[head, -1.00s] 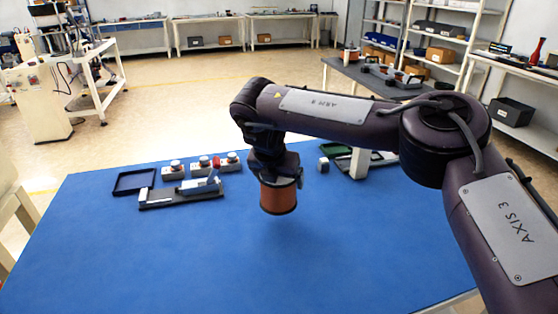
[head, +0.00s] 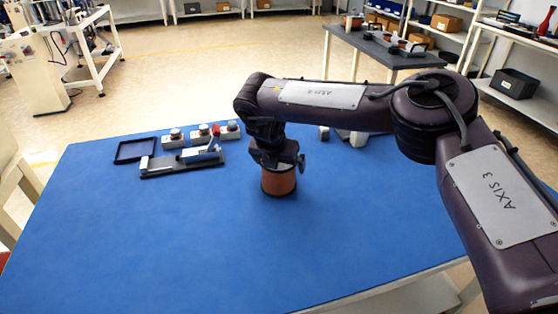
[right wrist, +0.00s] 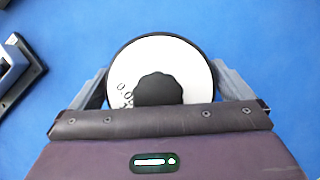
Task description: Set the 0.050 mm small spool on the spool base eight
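An orange-brown spool (head: 279,180) with dark rims is upright at the middle of the blue table, in the head view. My right gripper (head: 277,163) is above it, its fingers on both sides. The right wrist view shows the spool's white top face (right wrist: 183,62) with a dark hub and a partly hidden label starting "0.0". My right gripper (right wrist: 162,85) is shut on this spool. The spool's underside is very close to the mat; I cannot tell whether it touches. I cannot make out a base marked eight. My left gripper is out of view.
Objects behind my arm are partly hidden. A dark table (head: 375,50) stands farther back.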

